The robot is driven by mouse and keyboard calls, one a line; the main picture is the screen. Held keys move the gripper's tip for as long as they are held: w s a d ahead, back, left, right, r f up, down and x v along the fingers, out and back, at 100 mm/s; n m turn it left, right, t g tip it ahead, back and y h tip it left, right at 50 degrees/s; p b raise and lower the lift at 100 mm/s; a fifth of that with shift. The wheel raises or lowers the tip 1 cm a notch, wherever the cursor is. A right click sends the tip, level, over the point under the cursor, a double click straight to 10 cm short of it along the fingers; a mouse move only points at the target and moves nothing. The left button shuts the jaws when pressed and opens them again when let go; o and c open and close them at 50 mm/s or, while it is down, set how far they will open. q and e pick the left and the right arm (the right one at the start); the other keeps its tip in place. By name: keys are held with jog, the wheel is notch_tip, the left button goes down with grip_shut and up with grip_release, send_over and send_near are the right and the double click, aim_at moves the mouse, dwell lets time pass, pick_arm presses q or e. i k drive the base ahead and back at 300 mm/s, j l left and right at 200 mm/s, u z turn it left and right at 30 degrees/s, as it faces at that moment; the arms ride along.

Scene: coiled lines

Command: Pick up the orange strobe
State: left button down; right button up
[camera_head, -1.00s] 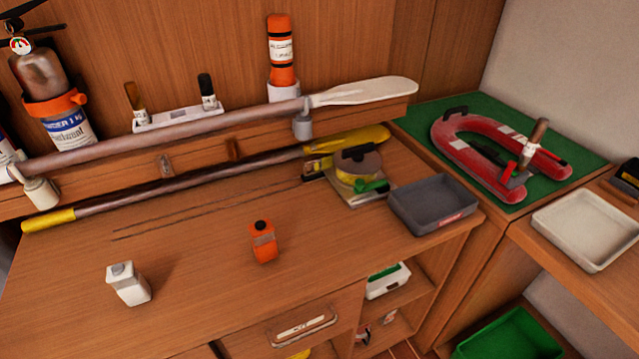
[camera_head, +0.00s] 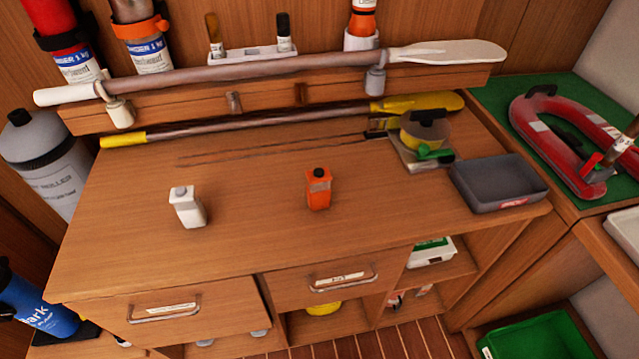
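The orange strobe (camera_head: 318,190) is a small upright box-shaped unit with a dark knob on top. It stands on the wooden worktop (camera_head: 250,245), right of the middle and above a drawer. A similar white unit (camera_head: 187,207) stands to its left, well apart from it. Neither of my grippers shows in the head view.
A yellow reel (camera_head: 427,132) and a grey tray (camera_head: 500,185) stand at the right. Drawer handles (camera_head: 343,280) stick out in front. The worktop around the orange strobe is clear.

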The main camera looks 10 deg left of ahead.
aim_at(318, 190)
jog(key=l+u, duration=0.35)
jog(key=l, duration=0.6)
jog(key=l+u, duration=0.4)
jog(key=l, duration=0.55)
